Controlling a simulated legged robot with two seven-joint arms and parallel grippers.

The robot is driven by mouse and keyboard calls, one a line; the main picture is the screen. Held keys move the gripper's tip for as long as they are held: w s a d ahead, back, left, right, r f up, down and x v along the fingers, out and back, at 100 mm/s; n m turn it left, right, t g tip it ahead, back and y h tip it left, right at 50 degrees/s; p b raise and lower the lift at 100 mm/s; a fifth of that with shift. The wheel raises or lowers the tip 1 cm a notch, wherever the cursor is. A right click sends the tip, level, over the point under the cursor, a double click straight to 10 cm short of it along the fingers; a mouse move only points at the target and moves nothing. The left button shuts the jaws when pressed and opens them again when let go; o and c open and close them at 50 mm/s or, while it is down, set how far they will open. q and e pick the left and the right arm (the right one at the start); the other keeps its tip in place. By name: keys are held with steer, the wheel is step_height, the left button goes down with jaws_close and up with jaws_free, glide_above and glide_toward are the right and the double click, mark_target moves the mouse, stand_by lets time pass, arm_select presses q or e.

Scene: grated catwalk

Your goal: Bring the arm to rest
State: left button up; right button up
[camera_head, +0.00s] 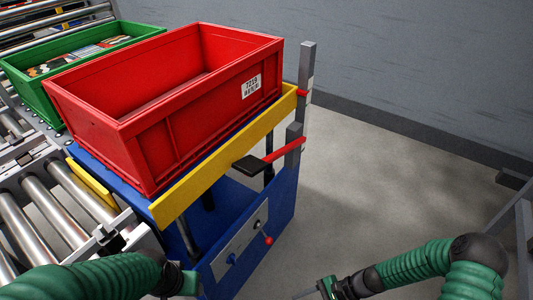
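My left arm is green and ribbed and comes in at the bottom left. My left gripper (188,284) is low in the view, in front of the blue cart's lower front; its fingers are too small and dark to read. My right arm comes in from the lower right. My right gripper (325,288) is at the bottom edge over the grey floor, and its fingers are partly cut off. I see nothing held in either gripper.
A red crate (198,121) sits on a blue cart (275,207) with a yellow rail (225,158). A green crate (38,95) with items stands behind it. Roller conveyors (45,212) lie left. A grey wall (400,60) closes the back.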

steer(key=s+d+r+n+h, duration=0.2)
steer(key=d+r+n+h, duration=0.45)
steer(key=r, duration=0.25)
step_height(320, 180, up, 41)
steer(key=d+n+t+h+p, duration=0.1)
steer(key=n+t+h+p, duration=0.2)
steer(key=p, duration=2.5)
steer(key=n, duration=0.3)
steer(key=shift+s+f+t+p, duration=0.15)
steer(key=shift+s+t+p, duration=0.05)
steer(key=shift+t+p, duration=0.15)
steer(key=shift+d+h, duration=0.1)
steer(key=shift+h, duration=0.15)
